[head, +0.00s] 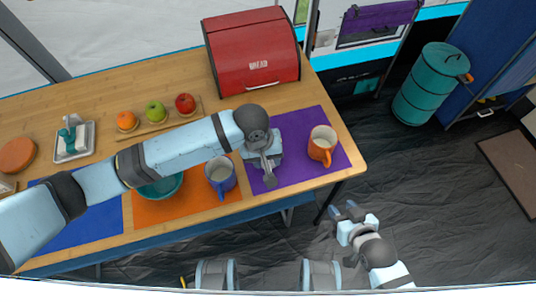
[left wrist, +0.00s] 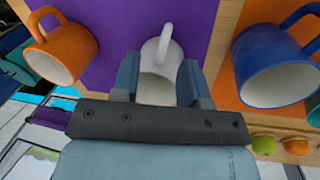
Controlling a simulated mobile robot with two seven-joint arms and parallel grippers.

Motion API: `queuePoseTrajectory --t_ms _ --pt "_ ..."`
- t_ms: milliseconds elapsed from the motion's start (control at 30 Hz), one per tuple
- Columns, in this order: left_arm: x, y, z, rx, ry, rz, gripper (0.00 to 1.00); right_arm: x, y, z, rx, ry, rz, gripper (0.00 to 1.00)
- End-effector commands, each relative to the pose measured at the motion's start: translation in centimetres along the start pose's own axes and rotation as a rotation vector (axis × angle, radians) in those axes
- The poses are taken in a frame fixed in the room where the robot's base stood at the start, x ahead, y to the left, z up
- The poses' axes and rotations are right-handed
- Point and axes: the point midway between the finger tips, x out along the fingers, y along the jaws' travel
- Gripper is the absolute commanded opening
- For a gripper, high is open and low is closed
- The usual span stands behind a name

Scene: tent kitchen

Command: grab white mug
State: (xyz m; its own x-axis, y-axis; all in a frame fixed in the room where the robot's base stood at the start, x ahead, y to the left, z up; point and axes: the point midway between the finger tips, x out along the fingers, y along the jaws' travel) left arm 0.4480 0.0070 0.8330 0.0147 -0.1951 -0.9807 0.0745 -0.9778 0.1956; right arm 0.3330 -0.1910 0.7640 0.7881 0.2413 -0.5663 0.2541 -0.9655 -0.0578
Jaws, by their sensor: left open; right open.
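The white mug (left wrist: 158,75) shows in the left wrist view on the purple mat, with its handle pointing toward the top of the picture. My left gripper (left wrist: 159,85) is open, and its two fingers appear on either side of the mug. I cannot tell whether they touch it. In the head view my left gripper (head: 267,178) is over the purple mat (head: 297,122), and my arm and hand hide most or all of the white mug. My right gripper (head: 352,211) is open and empty, off the table's front edge above the dark floor.
An orange mug (head: 321,145) stands right of my left gripper, and a blue mug (head: 220,177) stands left of it. A teal bowl (head: 163,187) is partly under my left arm. A red bread box (head: 252,52) and a fruit board (head: 160,123) are behind.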

Motion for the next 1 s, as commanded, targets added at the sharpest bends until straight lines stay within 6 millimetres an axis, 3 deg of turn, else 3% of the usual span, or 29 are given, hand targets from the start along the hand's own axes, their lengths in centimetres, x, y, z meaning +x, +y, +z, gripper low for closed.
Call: queuePoseTrajectory --t_ms 300,567,767,1000 --pt "4.3 -0.3 -0.1 0.0 0.0 -0.001 0.41 0.4 -0.1 0.5 0.007 -0.004 -0.003 0.43" --pt "4.6 -0.2 -0.1 0.001 0.001 -0.001 0.41 0.4 -0.3 0.4 0.007 -0.003 -0.005 0.43" --pt "4.6 -0.2 -0.1 0.001 0.001 -0.001 0.0 0.3 -0.3 0.3 0.007 -0.002 -0.005 0.43" --pt "4.6 -0.2 -0.1 0.001 0.0 0.0 0.0 0.3 -0.3 0.3 0.007 -0.002 -0.005 0.43"
